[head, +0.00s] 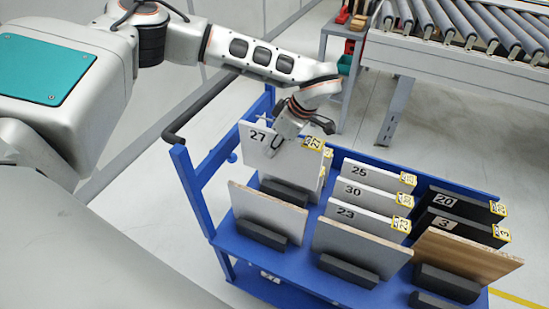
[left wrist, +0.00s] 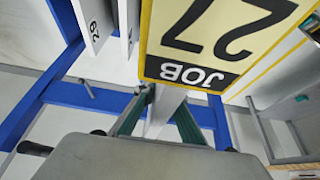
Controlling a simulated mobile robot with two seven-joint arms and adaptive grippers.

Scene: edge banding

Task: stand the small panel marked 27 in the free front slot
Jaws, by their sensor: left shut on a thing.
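The small white panel marked 27 (head: 262,158) stands upright above the left row of the blue cart, with a yellow tag at its upper right corner. My left gripper (head: 287,143) reaches down over its top edge and is shut on it. In the left wrist view the yellow JOB 27 tag (left wrist: 220,40) fills the upper middle, and my left gripper's fingers (left wrist: 162,118) close on the panel's edge. A black slot block (head: 286,191) lies just below the panel; I cannot tell whether the panel touches it. My right gripper is not in view.
The blue cart (head: 233,243) holds panels marked 25 (head: 372,176), 30 (head: 362,194), 23 (head: 355,214), 20 (head: 455,203) and 3 (head: 455,226). Unmarked larger panels (head: 266,213) stand in front. A roller conveyor (head: 450,55) is behind. Another numbered panel (left wrist: 90,25) shows beside the gripper.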

